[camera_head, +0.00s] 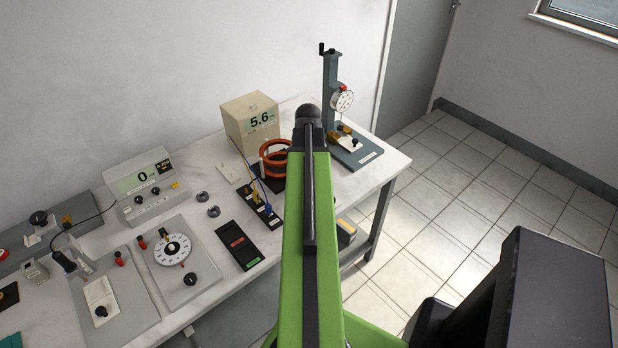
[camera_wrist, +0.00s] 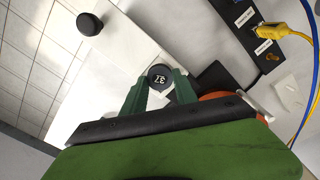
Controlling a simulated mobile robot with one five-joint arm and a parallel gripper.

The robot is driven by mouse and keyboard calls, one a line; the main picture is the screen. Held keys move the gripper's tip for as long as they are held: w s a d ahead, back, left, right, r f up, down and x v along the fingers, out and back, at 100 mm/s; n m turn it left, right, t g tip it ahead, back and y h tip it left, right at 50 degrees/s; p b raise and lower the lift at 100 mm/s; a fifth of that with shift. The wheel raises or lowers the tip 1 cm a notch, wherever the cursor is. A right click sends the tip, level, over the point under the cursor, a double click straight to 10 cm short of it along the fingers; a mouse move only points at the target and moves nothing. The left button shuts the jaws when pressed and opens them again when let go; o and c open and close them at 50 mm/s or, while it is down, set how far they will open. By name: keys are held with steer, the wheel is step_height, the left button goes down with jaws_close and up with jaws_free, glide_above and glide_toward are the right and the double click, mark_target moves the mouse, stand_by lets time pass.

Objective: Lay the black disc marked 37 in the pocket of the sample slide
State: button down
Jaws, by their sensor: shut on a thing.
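The black disc marked 37 (camera_wrist: 158,76) shows in the wrist view, its white number facing the camera. My gripper (camera_wrist: 160,88) has its two green fingers shut on the disc, one on either side. In the head view my green arm hides the gripper and the disc. I cannot tell for sure which part is the sample slide. A white piece with a black knob (camera_head: 98,294) lies on the grey panel at the front left. Its pocket is not clearly visible.
Two grey discs (camera_head: 207,203) lie on the white bench (camera_head: 195,228). Blue and yellow cables (camera_wrist: 285,32) run at the right.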

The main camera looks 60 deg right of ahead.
steer(key=shift+f, duration=0.2)
stand_by(0.6)
steer(key=c, duration=0.9)
jaws_free()
steer(key=c, duration=0.5)
step_height(320, 180, up, 5)
steer(key=p, duration=0.4)
steer(key=shift+f, duration=0.15)
steer(key=shift+f, duration=0.1)
steer(key=shift+o, duration=0.3)
